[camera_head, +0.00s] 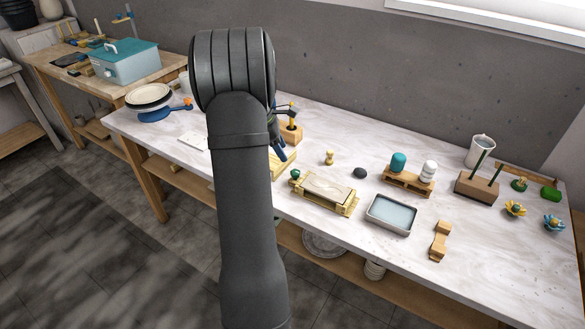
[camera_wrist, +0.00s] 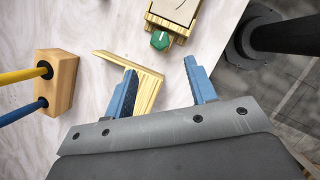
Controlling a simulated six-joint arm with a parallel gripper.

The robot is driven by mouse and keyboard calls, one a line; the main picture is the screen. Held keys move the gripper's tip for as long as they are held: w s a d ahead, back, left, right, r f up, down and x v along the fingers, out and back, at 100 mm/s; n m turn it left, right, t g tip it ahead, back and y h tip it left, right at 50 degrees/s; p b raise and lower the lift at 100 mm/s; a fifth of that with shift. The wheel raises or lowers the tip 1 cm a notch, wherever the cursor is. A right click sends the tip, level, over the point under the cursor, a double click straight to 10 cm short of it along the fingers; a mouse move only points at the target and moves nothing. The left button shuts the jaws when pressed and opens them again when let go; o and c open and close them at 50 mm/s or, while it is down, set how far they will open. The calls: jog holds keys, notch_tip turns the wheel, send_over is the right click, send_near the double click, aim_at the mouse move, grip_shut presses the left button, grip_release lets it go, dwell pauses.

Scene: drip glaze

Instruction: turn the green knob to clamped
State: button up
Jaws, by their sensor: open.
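The green knob (camera_wrist: 160,40) sits at the near end of a wooden clamp frame (camera_wrist: 161,21) that holds a pale slab (camera_wrist: 183,7). In the head view the knob (camera_head: 295,174) is at the left end of the frame (camera_head: 323,205). A pale mark shows on the knob, but I cannot read its setting. My gripper (camera_wrist: 160,68) has its two blue fingers apart with nothing gripped between them. The knob lies beyond the fingertips in the wrist view, apart from them. In the head view my arm hides most of the gripper.
A light wooden L-shaped piece (camera_wrist: 148,82) lies below the fingers. A wooden block (camera_wrist: 58,80) with yellow and blue tools stands to the left. In the head view, a water tray (camera_head: 391,215), a small yellow figure (camera_head: 329,158) and a dark stone (camera_head: 360,173) surround the frame.

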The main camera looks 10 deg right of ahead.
aim_at(295, 171)
jog(key=x, duration=0.9)
jog(key=shift+f, duration=0.25)
jog(key=c, duration=1)
jog(key=shift+o, duration=0.2)
